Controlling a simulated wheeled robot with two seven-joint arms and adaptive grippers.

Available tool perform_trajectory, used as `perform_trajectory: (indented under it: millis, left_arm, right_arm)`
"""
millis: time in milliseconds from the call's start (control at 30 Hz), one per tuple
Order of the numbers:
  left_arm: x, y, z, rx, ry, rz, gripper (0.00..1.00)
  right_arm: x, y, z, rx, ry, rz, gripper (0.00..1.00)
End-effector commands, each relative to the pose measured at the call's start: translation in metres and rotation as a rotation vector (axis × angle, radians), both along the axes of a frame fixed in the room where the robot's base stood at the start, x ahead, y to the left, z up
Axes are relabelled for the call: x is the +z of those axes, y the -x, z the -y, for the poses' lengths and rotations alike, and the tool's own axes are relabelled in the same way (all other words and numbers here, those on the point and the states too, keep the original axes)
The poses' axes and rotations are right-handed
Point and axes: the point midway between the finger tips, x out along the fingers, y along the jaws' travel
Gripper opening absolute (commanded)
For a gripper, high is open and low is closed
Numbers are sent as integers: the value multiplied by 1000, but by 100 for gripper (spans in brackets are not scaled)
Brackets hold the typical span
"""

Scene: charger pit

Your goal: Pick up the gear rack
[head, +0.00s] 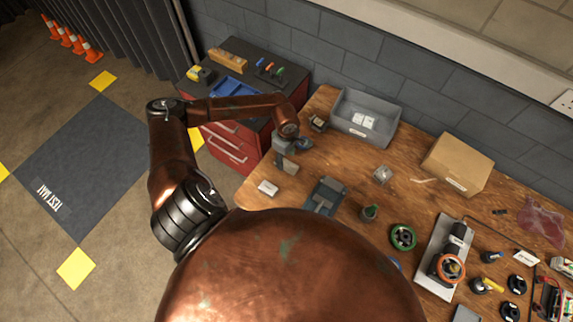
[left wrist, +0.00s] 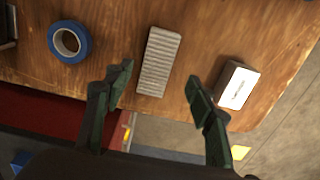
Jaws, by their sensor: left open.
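The gear rack is a light grey ribbed bar (left wrist: 158,62). In the left wrist view it lies flat on the wooden table near its edge, ahead of and between my spread fingers. My left gripper (left wrist: 160,98) is open, with nothing between its fingers. In the head view the left gripper (head: 284,150) hangs over the table's left end, and the grey rack (head: 290,167) shows partly just below it. The gap between fingers and rack is hard to judge. My right gripper is not in view.
A blue tape roll (left wrist: 69,41) lies left of the rack, and a small white box (left wrist: 236,86) lies right of it. A grey bin (head: 365,118) stands behind. A red drawer cabinet (head: 228,145) adjoins the table's left end.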

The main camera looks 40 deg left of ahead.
Motion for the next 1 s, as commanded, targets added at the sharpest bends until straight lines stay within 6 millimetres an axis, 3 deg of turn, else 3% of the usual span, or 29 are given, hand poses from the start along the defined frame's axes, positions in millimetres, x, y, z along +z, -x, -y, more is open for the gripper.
perform_trajectory:
  millis: [300, 600, 1000]
  left_arm:
    - [-42, -4, -2, 4, 2, -1, 51]
    - [-46, -4, -2, 4, 3, 0, 51]
    - [-46, -4, -2, 4, 3, 0, 23]
  right_arm:
    - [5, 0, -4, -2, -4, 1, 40]
    - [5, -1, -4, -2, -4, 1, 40]
    - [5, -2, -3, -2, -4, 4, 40]
